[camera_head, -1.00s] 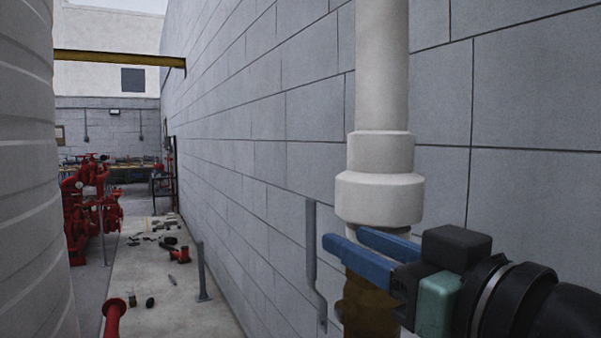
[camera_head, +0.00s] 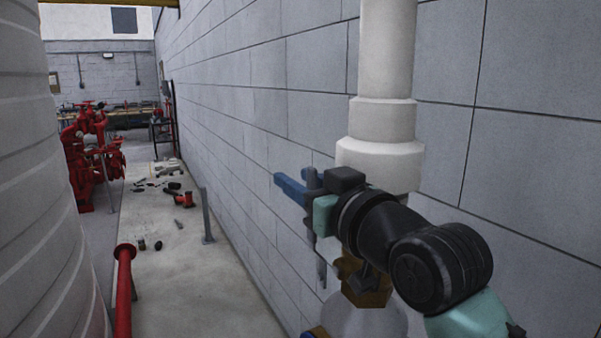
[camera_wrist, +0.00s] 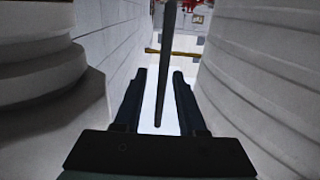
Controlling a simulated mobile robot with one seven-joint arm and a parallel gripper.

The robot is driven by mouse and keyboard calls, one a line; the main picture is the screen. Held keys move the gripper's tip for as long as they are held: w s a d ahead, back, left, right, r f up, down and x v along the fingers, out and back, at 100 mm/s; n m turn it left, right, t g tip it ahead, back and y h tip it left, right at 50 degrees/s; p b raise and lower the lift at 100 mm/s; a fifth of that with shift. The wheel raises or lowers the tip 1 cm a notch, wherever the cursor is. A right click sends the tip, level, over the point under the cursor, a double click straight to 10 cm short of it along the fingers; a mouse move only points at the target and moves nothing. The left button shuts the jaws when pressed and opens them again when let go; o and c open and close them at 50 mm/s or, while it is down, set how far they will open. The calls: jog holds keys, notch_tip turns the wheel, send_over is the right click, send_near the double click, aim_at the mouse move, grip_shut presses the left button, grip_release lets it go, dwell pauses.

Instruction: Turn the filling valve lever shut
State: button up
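A grey bent lever (camera_head: 322,262) stands upright beside the brass valve body (camera_head: 366,288), below the thick white pipe (camera_head: 380,150). I take it to be the filling valve lever. My gripper (camera_head: 292,182) has blue fingers and is at the lever's upper end. In the wrist view, the lever (camera_wrist: 168,35) passes as a dark bar between the two fingers of my gripper (camera_wrist: 158,74). Gaps show between the bar and both fingers, so the gripper is open around it, not clamped. My wrist hides part of the valve and pipe.
A block wall (camera_head: 245,110) runs close along the right. A large ribbed white tank (camera_head: 60,200) stands at left. A red pipe (camera_head: 124,290) and a grey post (camera_head: 206,215) rise from the floor. Red pumps (camera_head: 90,150) and scattered tools (camera_head: 175,188) are farther back.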

grip_shut()
dwell(1.4)
